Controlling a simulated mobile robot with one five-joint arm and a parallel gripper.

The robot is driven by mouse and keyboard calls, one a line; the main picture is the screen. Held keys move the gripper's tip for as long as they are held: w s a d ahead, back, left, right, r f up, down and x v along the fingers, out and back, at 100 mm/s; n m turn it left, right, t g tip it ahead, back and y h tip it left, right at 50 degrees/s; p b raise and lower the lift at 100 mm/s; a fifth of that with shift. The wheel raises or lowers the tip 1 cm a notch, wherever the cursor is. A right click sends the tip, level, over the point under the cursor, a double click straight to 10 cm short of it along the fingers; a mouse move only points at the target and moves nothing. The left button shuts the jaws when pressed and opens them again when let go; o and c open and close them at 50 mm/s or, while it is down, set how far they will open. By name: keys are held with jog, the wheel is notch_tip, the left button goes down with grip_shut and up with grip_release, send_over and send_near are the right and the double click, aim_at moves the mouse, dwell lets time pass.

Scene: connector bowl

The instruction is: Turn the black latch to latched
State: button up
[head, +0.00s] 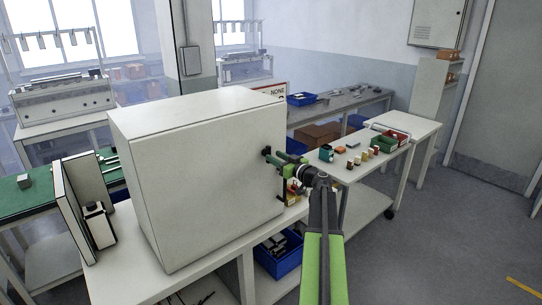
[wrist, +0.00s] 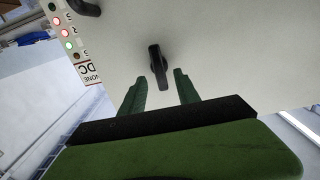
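The black latch (wrist: 157,66) is a short dark lever on the pale cabinet face in the wrist view, lying nearly along the picture's vertical with a slight tilt. In the head view a small dark part at the cabinet door's right edge (head: 266,151) looks like the latch. My gripper (wrist: 160,80) has its two green fingers apart, one on each side of the latch's lower end, with no visible contact. In the head view my gripper (head: 280,160) is close to the right edge of the white cabinet (head: 200,180). Whether the latch is latched I cannot tell.
Another black part (wrist: 85,7) and a panel with coloured lights (wrist: 66,32) show at the wrist view's upper left. The bench right of my arm holds small coloured parts and a green bin (head: 388,141). A blue bin (head: 278,254) sits below. Floor at right is clear.

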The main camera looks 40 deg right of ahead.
jog(key=w, duration=0.3)
jog(key=shift+w, duration=0.2)
grip_shut()
